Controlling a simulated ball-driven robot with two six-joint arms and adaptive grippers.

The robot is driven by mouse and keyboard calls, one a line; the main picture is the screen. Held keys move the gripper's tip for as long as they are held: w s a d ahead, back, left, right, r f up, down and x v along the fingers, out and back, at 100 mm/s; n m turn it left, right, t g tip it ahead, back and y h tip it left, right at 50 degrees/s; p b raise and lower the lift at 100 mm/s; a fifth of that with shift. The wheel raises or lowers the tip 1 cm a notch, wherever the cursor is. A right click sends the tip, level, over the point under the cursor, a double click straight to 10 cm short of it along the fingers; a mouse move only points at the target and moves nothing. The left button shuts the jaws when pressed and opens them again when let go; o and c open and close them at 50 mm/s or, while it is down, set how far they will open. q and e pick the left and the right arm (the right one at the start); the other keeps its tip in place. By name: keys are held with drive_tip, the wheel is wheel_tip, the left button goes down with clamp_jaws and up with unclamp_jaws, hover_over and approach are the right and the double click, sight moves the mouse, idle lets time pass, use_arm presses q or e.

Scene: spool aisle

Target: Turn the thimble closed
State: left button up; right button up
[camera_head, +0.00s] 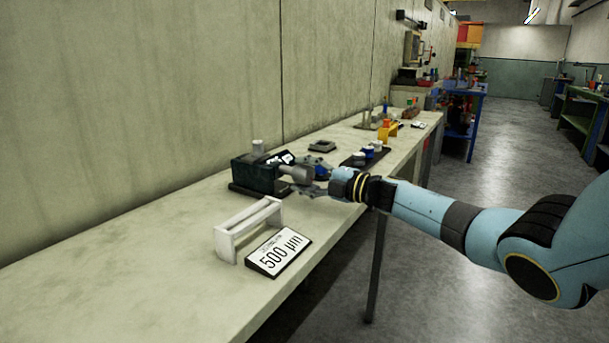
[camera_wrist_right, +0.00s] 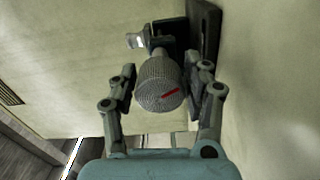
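The thimble (camera_wrist_right: 158,84) is a grey knurled cylinder with a red line on its end face. In the head view the thimble (camera_head: 297,174) sticks out to the right of a dark green block (camera_head: 252,173) on the bench. My right gripper (camera_wrist_right: 163,92) has one finger on each side of the thimble. The fingers look parted, with narrow gaps between them and the knurled surface. In the head view my right gripper (camera_head: 315,176) is at the thimble's free end, its fingers partly overlapping it. My left gripper does not show.
A white stand (camera_head: 223,246) and a sign reading 500 µm (camera_head: 280,252) are on the bench (camera_head: 130,262) in front of the block. A dark tray (camera_head: 352,161) with small items lies beyond my gripper. The wall runs behind; the near left bench is clear.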

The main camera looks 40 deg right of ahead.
drive_tip(key=shift+o, duration=1.4)
drive_tip(key=shift+s, duration=0.1)
drive_tip(key=v, duration=1.1)
drive_tip(key=shift+s+d, duration=0.2)
drive_tip(key=shift+s, duration=0.15)
drive_tip(key=shift+f, duration=0.1)
